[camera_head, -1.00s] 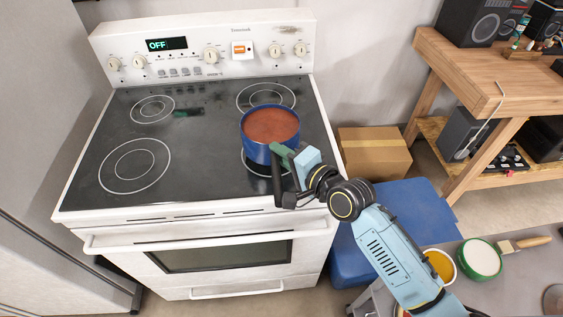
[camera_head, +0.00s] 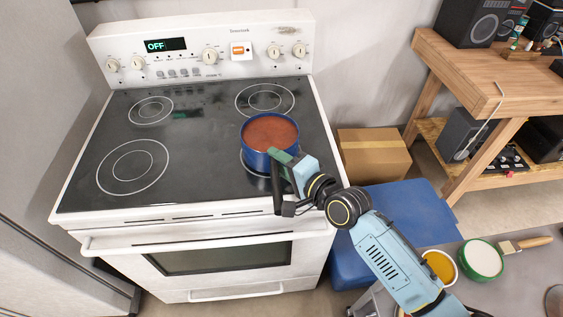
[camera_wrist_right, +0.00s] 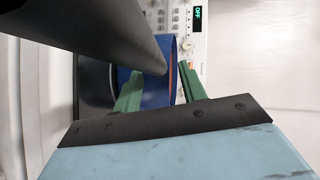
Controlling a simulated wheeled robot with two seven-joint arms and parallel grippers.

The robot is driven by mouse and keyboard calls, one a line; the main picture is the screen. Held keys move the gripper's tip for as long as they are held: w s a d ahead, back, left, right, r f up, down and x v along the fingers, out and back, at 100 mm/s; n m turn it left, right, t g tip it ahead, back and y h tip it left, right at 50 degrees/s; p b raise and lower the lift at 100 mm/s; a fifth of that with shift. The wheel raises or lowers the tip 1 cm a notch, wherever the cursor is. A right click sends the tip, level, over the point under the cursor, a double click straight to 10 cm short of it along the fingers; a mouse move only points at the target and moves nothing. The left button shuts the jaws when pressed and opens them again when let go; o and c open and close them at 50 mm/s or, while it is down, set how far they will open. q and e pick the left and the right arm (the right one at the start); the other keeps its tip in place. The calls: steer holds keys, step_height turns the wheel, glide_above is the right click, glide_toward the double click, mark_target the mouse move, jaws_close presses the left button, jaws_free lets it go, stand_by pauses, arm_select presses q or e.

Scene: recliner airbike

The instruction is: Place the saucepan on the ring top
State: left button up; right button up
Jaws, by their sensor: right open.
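The blue saucepan (camera_head: 270,133), full of reddish-brown food, is upright over the front right ring (camera_head: 249,168) of the black stove top. It hides much of that ring and looks set down, a little toward the ring's back edge. Its dark handle (camera_head: 277,197) points toward the stove's front edge. My right gripper (camera_head: 284,158) is open beside the pan's near wall at the handle. In the wrist view, the green fingers (camera_wrist_right: 161,88) are apart, with the blue pan wall (camera_wrist_right: 168,62) and dark handle (camera_wrist_right: 125,40) between or in front of them. My left gripper is not in view.
The back right ring (camera_head: 265,99) and both left rings (camera_head: 133,166) are bare. The control panel (camera_head: 210,48) rises at the back and its display reads OFF. A cardboard box (camera_head: 374,153), a blue box (camera_head: 410,210) and a wooden workbench (camera_head: 490,70) stand to the right.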

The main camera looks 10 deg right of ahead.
steer(key=shift+r, duration=0.15)
steer(key=v, duration=1.2)
steer(key=shift+p, duration=0.3)
